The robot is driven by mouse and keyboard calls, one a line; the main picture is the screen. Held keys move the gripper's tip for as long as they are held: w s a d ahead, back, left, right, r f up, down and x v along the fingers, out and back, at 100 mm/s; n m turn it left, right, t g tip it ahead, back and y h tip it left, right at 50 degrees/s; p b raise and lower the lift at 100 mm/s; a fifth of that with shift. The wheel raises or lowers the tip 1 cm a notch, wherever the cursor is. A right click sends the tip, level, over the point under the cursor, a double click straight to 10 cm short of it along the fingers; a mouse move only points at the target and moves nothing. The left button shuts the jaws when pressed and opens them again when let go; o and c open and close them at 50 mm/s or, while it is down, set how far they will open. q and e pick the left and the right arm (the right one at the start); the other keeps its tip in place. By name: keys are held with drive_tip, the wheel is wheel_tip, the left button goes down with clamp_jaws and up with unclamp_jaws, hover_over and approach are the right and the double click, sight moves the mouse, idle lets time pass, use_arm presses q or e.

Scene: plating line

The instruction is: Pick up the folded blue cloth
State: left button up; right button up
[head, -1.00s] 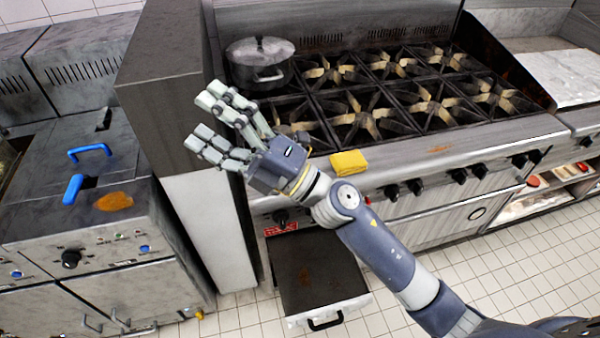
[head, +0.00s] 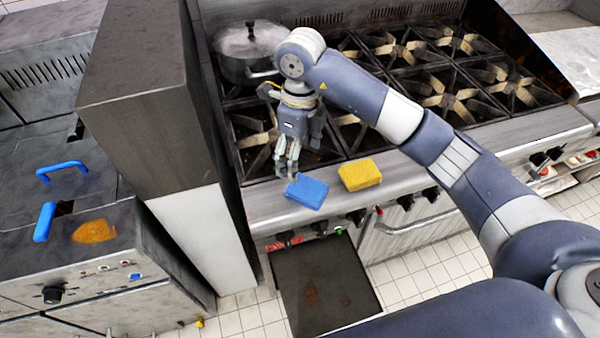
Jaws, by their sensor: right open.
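The folded blue cloth (head: 307,191) lies on the stove's steel front ledge (head: 405,172), its near corner by the ledge's front edge. My right gripper (head: 288,168) hangs over the back left of the cloth with its fingers pointing down. It is open and empty. The fingertips are close to the cloth's back left edge; I cannot tell whether they touch it. My left gripper is not in view.
A yellow folded cloth or sponge (head: 360,175) lies just right of the blue one. A lidded pot (head: 243,55) stands on the back left burner. A tall steel cabinet (head: 150,90) rises left of the stove. An open dark drawer (head: 318,285) sticks out below.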

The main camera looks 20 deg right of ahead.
sight(301, 184)
drive_tip(key=shift+s+d+f+p, duration=0.15)
drive_tip(key=shift+s+f+p, duration=0.05)
drive_tip(key=shift+f, duration=0.25)
drive_tip(key=shift+s+d+f+p, duration=0.1)
drive_tip(key=shift+s+f+p, duration=0.1)
drive_tip(key=shift+f, duration=0.2)
drive_tip(key=f, duration=0.2)
drive_tip(key=shift+s+f+p, duration=0.3)
drive_tip(key=shift+f+p, duration=0.05)
drive_tip(key=shift+w+f, duration=0.1)
drive_tip(key=shift+f, duration=0.25)
wheel_tip(301, 184, down, 4)
drive_tip(key=p, duration=0.2)
drive_tip(key=shift+w+a+f+p, duration=0.1)
drive_tip(key=shift+w+p, duration=0.05)
drive_tip(key=shift+p, duration=0.25)
drive_tip(key=shift+f, duration=0.25)
drive_tip(key=shift+w+f, duration=0.1)
drive_tip(key=shift+f, duration=0.05)
drive_tip(key=shift+c, duration=0.6)
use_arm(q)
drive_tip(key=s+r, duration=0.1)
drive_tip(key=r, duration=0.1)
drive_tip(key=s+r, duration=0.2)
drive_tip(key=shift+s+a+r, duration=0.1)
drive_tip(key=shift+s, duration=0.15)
use_arm(e)
drive_tip(key=c, duration=1.1)
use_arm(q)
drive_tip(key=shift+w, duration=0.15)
